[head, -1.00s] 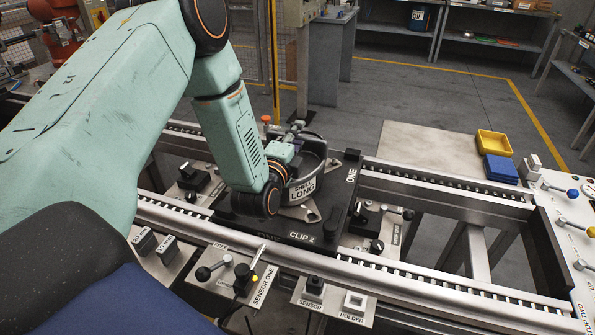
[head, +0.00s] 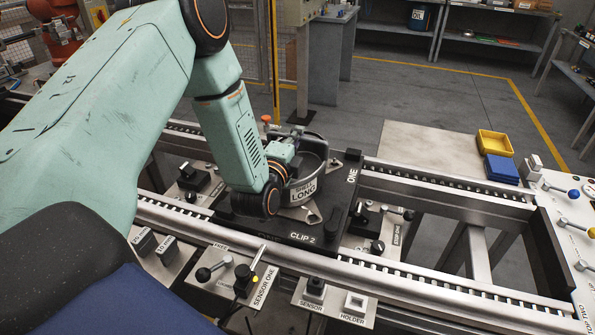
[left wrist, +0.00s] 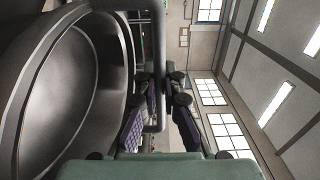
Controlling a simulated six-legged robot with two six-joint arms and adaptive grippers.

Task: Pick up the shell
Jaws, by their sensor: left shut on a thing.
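The shell (head: 315,160) is a dark grey, open-topped cylinder with a label that reads "SHELL LONG". It stands upright on the black pallet (head: 330,222) marked "ONE" and "CLIP 2". My left gripper (head: 285,150) is at the shell's left side, partly hidden by my own arm. In the left wrist view the shell (left wrist: 60,85) fills the left part, and a metal bar handle (left wrist: 160,60) runs beside it. My left gripper (left wrist: 160,105) is shut on this handle, with a finger on each side. My right gripper is not in view.
Conveyor rails (head: 440,180) run along both sides of the pallet. Sensor and holder plates (head: 333,302) lie along the front.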

